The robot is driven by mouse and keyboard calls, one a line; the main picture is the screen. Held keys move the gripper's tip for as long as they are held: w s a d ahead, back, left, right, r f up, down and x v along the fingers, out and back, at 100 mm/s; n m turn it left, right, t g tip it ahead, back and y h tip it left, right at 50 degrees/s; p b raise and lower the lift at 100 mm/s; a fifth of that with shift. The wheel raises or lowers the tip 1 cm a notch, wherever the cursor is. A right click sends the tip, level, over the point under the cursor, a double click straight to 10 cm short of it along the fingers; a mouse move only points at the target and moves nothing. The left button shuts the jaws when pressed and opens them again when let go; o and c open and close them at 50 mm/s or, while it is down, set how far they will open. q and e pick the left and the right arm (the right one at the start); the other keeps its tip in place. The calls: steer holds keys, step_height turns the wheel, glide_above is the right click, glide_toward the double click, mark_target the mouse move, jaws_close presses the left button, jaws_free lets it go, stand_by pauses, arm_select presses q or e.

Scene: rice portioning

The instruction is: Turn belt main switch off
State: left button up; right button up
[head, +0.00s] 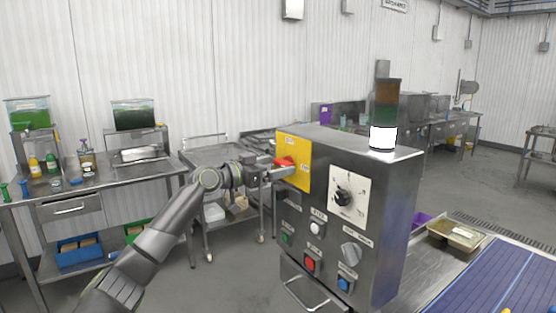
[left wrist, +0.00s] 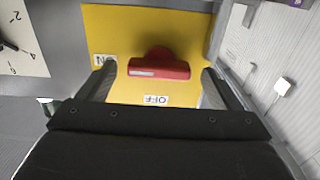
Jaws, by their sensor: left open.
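The belt main switch is a red rotary handle (head: 284,161) on a yellow plate (head: 300,149) on the side of the steel control box. In the left wrist view the handle (left wrist: 160,66) lies crosswise, its white-marked end towards the ON label (left wrist: 98,61). The OFF label (left wrist: 155,100) is below it, upside down in that view. My left gripper (head: 281,172) is at the plate, open. In the left wrist view its fingers (left wrist: 160,88) stand either side of the handle, with no visible grip on it. My right gripper is out of view.
The control box front (head: 338,240) carries a dial, knob and several buttons, with a signal light (head: 384,115) on top. A blue belt (head: 490,285) and a container (head: 456,236) are to the right. A steel cart (head: 212,155) and a bench (head: 100,185) stand behind my left arm.

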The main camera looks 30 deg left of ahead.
arm_select(q)
steer(key=shift+w+d, duration=0.25)
steer(key=shift+w, duration=0.35)
steer(key=shift+c, duration=0.3)
steer(key=c, duration=0.9)
